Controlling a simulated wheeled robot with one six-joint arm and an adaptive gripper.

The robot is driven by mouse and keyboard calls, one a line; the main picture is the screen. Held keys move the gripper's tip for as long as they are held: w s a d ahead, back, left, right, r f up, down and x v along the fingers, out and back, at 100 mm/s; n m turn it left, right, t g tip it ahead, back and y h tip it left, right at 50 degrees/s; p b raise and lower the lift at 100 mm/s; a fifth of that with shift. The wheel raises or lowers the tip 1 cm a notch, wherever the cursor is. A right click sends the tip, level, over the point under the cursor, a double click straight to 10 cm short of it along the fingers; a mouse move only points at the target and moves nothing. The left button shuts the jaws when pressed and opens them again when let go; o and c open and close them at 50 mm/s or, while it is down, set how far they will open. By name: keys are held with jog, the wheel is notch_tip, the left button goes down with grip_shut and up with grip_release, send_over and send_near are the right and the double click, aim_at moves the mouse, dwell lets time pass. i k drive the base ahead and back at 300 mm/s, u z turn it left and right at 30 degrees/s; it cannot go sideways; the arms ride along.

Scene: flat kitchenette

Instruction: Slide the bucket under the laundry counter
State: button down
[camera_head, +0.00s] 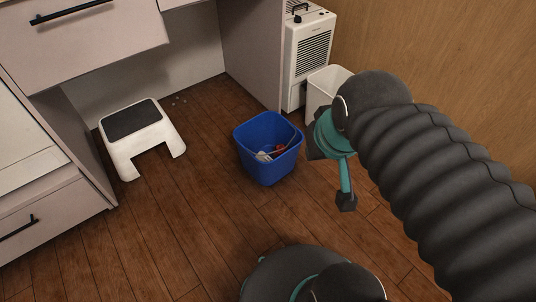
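The blue bucket (268,165) stands upright on the wooden floor near the middle of the view, with some white and red items and a stick-like handle inside. The counter (85,38) is at the upper left, with an open space below its drawer. The bucket is in front and to the right of that space, apart from the counter. My gripper (331,176) is to the right of the bucket, apart from it. Its two dark fingertips look spread, with nothing between them.
A white step stool (155,145) with a dark top stands at the opening under the counter. A white heater-like appliance (309,50) and a pale bin (325,88) stand behind, right of the side panel (250,45). Small bits lie behind the stool.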

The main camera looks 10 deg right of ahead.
aim_at(267, 129)
jog(key=z, duration=1)
jog(key=k, duration=0.55)
jog(key=u, duration=1.2)
